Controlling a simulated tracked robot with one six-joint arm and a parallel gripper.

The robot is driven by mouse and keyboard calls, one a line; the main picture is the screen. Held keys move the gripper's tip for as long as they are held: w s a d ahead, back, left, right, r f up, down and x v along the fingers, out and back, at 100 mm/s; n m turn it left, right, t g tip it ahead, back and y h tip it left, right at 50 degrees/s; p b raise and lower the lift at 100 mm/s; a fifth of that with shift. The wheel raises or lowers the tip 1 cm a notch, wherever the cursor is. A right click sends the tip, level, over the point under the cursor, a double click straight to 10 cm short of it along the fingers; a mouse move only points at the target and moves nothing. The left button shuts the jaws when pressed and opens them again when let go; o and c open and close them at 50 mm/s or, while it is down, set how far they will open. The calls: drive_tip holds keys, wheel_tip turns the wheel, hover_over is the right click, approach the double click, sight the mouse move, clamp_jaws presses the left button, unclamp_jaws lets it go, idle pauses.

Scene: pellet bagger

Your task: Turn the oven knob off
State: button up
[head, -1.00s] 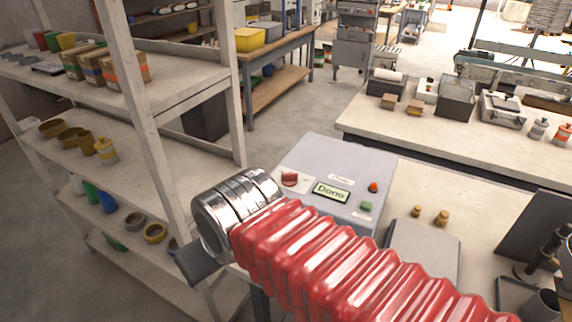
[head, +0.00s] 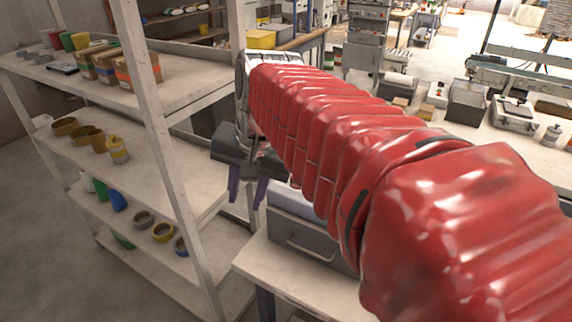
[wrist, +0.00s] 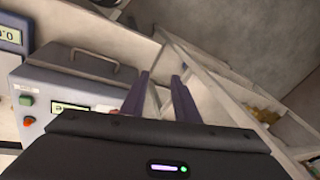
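The oven is a grey box with a handled front (head: 305,240) on a pale bench, partly hidden by my red arm.
A tall shelf unit (head: 172,165) with tubs, rolls and boxes stands close left of my gripper. The oven's bench (head: 290,278) has bare top in front of it. Another bench with several devices (head: 512,113) lies back right.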

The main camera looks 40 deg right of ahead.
drive_tip(key=d+r+m+y, duration=0.1)
drive_tip(key=d+r+m, duration=0.2)
drive_tip(key=d+m, duration=0.4)
drive_tip(key=d+r+m+y, duration=0.2)
drive_tip(key=d+m, duration=0.6)
drive_tip(key=d, duration=0.8)
drive_tip(key=shift+w+r+m, duration=0.3)
drive_tip(key=shift+w+r, duration=0.05)
drive_tip(key=shift+r, duration=0.15)
drive_tip(key=shift+f, duration=0.15)
drive_tip(key=x, duration=1.3)
drive_tip(key=shift+s+f, duration=0.15)
drive_tip(key=shift+f, duration=0.15)
drive_tip(key=shift+c, duration=0.4)
drive_tip(key=shift+g, duration=0.3)
clamp_jaws()
drive_tip(key=shift+a, duration=0.3)
drive_tip(key=shift+d, duration=0.15)
